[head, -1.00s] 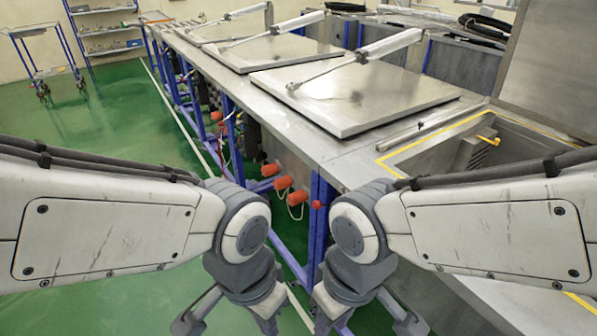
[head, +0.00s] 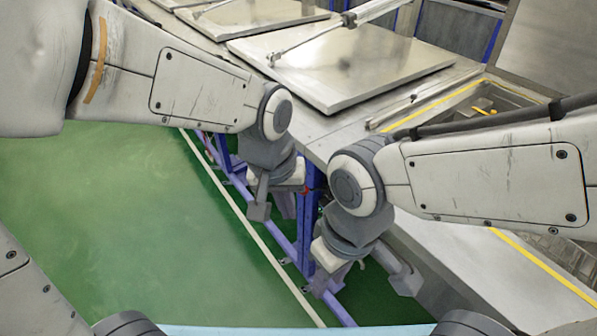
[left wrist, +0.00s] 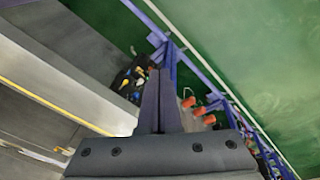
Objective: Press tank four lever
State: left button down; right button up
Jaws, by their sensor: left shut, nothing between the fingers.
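Several steel tanks stand in a row; the nearest closed one has a flat lid (head: 340,65). I cannot tell which is the tank four lever. My left gripper (head: 286,205) hangs beside the tank front edge; in the left wrist view its fingers (left wrist: 160,85) are together and empty, apart from the orange parts. My right gripper (head: 322,285) points down lower right; its finger gap is unclear.
An open tank (head: 490,98) with a yellow-edged rim lies at the right. Blue-purple frame legs (head: 308,230) stand under the tanks, near both grippers. The green floor (head: 120,220) at the left is clear.

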pick_arm(q)
jog(key=w+a+n+t, duration=0.1)
jog(key=w+n, duration=0.7)
jog(key=w, duration=0.9)
jog(key=shift+w+a+n+t, duration=0.25)
jog(key=shift+n+t, duration=0.05)
jog(key=shift+t, duration=0.4)
jog(key=shift+f, duration=0.2)
jog(key=s+d+p+x, duration=0.1)
jog(key=s+p+x, duration=0.1)
jog(key=x, duration=1)
jog(key=shift+d+f, duration=0.4)
jog(key=shift+f, duration=0.2)
